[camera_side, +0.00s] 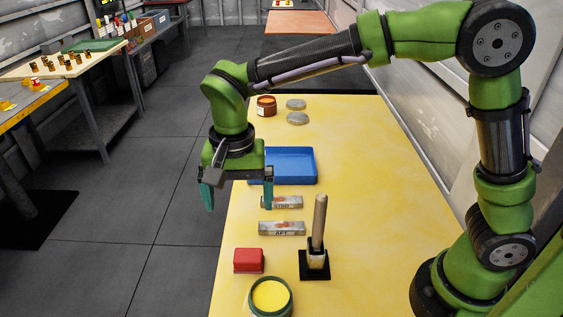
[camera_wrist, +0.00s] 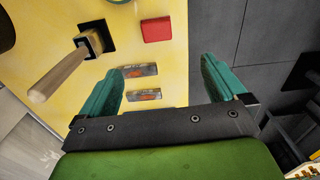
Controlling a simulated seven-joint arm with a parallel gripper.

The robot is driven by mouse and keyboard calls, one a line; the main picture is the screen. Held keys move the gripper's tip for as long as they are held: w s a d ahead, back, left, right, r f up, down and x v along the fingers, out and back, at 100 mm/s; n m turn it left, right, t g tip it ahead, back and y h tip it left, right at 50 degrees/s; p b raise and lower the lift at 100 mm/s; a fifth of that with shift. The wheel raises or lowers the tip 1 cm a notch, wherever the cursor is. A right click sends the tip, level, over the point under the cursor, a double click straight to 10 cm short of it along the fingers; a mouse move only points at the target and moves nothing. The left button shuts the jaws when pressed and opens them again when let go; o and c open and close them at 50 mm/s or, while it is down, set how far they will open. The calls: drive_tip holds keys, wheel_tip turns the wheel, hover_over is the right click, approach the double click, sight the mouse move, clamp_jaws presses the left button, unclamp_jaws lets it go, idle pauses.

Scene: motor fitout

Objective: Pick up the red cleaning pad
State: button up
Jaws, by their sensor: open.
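The red cleaning pad (camera_side: 249,260) is a small red block lying on the yellow table near its left edge in the side view. It also shows at the top of the wrist view (camera_wrist: 157,29), beyond my fingertips. My gripper (camera_side: 239,201) is open and empty, with its teal fingers spread apart. It is held above the table's left edge, farther back than the pad and clear of it. In the wrist view the open fingers (camera_wrist: 160,78) have two labelled bars in the gap between them, lower down on the table.
A wooden-handled tool stands upright in a black holder (camera_side: 314,270) beside the pad. A green-rimmed round container (camera_side: 270,297) with yellow contents is in front. Two labelled bars, one of them the nearer bar (camera_side: 282,228), and a blue tray (camera_side: 295,165) lie behind.

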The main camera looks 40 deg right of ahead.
sight(248, 254)
drive_tip(key=shift+m, duration=0.3)
drive_tip(key=f, duration=1.7)
drive_tip(key=shift+s+d, duration=0.1)
drive_tip(key=shift+s, duration=0.15)
drive_tip(key=c, duration=1.1)
wheel_tip(248, 254, up, 10)
drive_tip(key=shift+r, duration=0.1)
